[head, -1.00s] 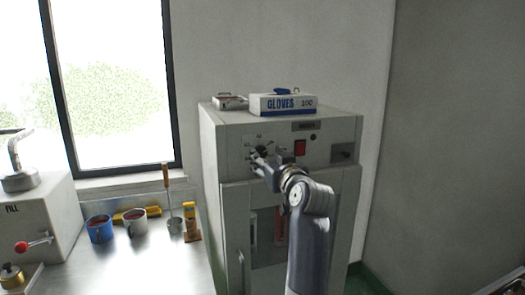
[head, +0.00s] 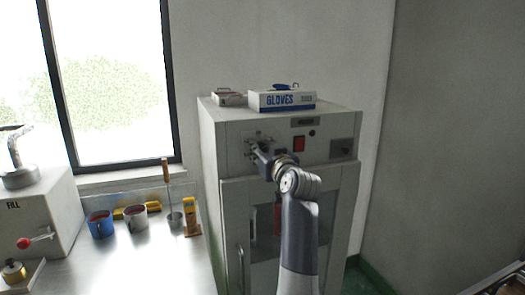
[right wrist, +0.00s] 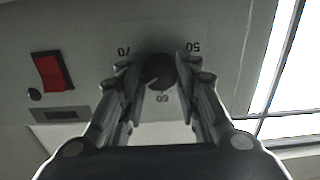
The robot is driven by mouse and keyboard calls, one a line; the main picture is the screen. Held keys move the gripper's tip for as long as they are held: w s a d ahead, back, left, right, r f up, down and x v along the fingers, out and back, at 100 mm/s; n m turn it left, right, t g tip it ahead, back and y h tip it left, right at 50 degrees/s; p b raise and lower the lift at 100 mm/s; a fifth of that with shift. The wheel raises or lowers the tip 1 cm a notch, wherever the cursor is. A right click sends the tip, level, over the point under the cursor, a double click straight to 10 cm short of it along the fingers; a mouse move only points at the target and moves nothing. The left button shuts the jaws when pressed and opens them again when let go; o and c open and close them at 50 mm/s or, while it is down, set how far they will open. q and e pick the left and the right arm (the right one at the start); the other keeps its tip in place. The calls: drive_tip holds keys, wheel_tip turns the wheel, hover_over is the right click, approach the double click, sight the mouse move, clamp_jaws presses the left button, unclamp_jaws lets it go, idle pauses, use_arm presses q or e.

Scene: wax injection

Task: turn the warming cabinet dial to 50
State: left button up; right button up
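The warming cabinet (head: 210,150) is a tall light-grey box in the head view. Its round black dial (right wrist: 158,72) shows upside down in the right wrist view, with 70 at its left, 50 at its right and 60 below. A faint pale mark on the dial lies towards its lower left, between 70 and 60. My right gripper (head: 258,152) covers the dial in the head view. In the right wrist view, its fingers (right wrist: 160,75) stand apart on either side of the dial; I cannot tell whether they touch it. My left gripper is not in view.
A red switch (head: 299,144) sits right of the dial on the panel. A glove box (head: 283,102) and a small tin (head: 228,99) lie on the cabinet top. The metal bench at left holds a blue mug (head: 101,225), a grey mug (head: 136,218) and a ladle (head: 175,219).

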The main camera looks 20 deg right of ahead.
drive_tip(key=shift+n, duration=0.3)
drive_tip(key=n, duration=0.3)
drive_tip(key=shift+n+p, duration=0.3)
drive_tip(key=shift+p, duration=0.1)
drive_tip(key=n+p, duration=0.2)
drive_tip(key=n, duration=0.2)
drive_tip(key=shift+n, duration=0.3)
drive_tip(key=n+p, duration=0.3)
drive_tip(key=n, duration=0.1)
drive_tip(key=shift+a, duration=0.1)
drive_tip(key=n+p, duration=0.4)
drive_tip(key=n, duration=0.2)
drive_tip(key=shift+f+n+p, duration=0.2)
drive_tip(key=shift+n+p, duration=1.75)
drive_tip(key=shift+n, duration=2.3)
drive_tip(key=shift+f+n+p, duration=0.2)
drive_tip(key=shift+n+p, duration=1.75)
drive_tip(key=shift+n, duration=2.3)
